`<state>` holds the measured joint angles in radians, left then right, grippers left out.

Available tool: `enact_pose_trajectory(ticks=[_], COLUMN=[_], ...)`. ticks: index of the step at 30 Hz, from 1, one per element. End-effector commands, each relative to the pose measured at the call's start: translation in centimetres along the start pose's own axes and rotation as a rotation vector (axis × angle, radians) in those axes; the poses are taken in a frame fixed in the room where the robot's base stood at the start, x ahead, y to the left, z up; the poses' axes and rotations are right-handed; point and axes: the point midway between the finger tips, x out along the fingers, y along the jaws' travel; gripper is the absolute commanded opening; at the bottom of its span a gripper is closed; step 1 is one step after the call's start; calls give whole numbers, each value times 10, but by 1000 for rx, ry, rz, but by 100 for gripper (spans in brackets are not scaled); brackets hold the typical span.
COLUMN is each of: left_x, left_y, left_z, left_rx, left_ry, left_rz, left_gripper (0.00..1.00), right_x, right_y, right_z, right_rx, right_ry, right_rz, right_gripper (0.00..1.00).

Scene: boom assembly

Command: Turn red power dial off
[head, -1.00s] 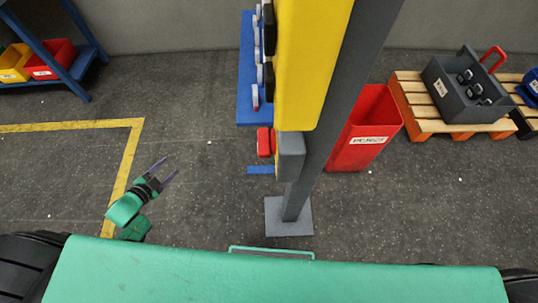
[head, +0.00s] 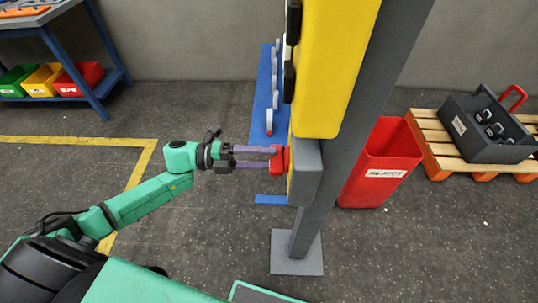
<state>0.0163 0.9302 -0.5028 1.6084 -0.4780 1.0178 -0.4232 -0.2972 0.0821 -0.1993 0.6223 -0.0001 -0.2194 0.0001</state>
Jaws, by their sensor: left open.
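The red power dial (head: 278,158) sticks out to the left from a grey box (head: 306,172) on a grey post. My left gripper (head: 272,158) reaches in from the left, level with the dial. Its two purple-grey fingers are open, and their tips are at the dial, one toward its upper side and one toward its lower side. I cannot tell whether they touch it. The dial's face and any markings are hidden from this side. My right gripper is not in view.
A yellow panel (head: 335,65) is above the grey box on the post (head: 345,135). A red reject bin (head: 380,165) stands right of the post. A pallet (head: 435,150) with a grey tote (head: 485,130) is farther right. A blue shelf (head: 112,80) with bins is at the back left.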

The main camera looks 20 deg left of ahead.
Motion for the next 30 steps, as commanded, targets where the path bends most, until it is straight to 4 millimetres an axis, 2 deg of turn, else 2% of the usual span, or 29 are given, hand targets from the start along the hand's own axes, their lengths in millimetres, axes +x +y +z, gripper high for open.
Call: enact_pose_trajectory(ticks=[3,10,11,12,15,30], left_x=[10,12,11,11,11,11], left_y=[-1,0,0,0,0,-1], left_z=[0,0,0,0,0,0], left_rx=[1,0,0,0,0,-78], left_ry=[0,-1,-1,-1,-1,-2], left_rz=[0,1,1,1,1,1], left_gripper=[57,57,50,35,0,0], right_x=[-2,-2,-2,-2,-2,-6], right_y=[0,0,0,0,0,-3], right_z=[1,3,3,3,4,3], right_rx=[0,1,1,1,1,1], right_ry=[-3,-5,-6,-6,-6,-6], right_rz=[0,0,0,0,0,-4], right_gripper=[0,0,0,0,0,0])
